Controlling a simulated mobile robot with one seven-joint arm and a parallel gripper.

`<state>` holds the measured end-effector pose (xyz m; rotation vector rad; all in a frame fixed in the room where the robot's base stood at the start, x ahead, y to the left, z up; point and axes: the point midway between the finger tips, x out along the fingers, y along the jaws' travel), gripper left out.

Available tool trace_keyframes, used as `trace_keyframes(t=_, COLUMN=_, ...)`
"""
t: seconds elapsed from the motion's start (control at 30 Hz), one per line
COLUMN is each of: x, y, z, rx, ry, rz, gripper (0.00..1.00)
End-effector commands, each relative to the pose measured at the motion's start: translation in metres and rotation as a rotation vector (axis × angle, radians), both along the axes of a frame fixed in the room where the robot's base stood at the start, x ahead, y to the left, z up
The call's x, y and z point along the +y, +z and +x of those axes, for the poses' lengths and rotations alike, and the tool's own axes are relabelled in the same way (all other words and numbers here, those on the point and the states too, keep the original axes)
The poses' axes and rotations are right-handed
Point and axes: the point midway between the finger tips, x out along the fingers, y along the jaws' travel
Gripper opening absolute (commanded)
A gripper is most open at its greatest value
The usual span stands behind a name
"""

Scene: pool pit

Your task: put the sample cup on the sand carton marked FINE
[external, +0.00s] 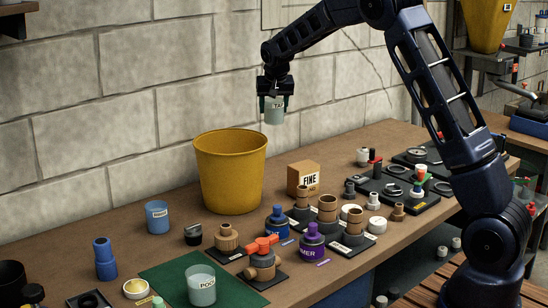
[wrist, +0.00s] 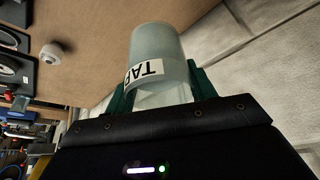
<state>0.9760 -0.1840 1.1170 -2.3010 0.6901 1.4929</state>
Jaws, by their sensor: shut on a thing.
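My gripper (external: 274,105) is shut on a pale translucent sample cup (external: 274,116) and holds it high above the bench, near the wall. In the wrist view the cup (wrist: 158,53) sits between the green fingers of my gripper (wrist: 157,88), and its white label begins "TA"; the rest is cut off from sight. The sand carton marked FINE (external: 303,179) is a small brown box on the bench, lower and to the right of the cup in the external view. Its top looks clear. Another pale cup labelled "POO" (external: 201,286) stands on the green mat at the front.
A tall yellow bucket (external: 230,172) stands left of the carton, below and left of my gripper. Pipe fittings, a blue bottle (external: 277,222) and a purple bottle (external: 312,243) crowd the bench in front of the carton. A blue cup (external: 157,217) stands left of the bucket.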

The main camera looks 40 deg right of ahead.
Motion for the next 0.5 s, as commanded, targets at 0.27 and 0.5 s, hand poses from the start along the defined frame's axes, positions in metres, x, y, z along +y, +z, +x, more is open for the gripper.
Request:
trace_keyframes(t=0.27, x=-0.002, y=0.042, z=-0.043, rx=-0.003, ry=0.056, rz=0.006, gripper=0.28)
trace_keyframes(t=0.5, x=-0.001, y=0.077, z=-0.093, rx=-0.004, ry=0.123, rz=0.008, gripper=0.28)
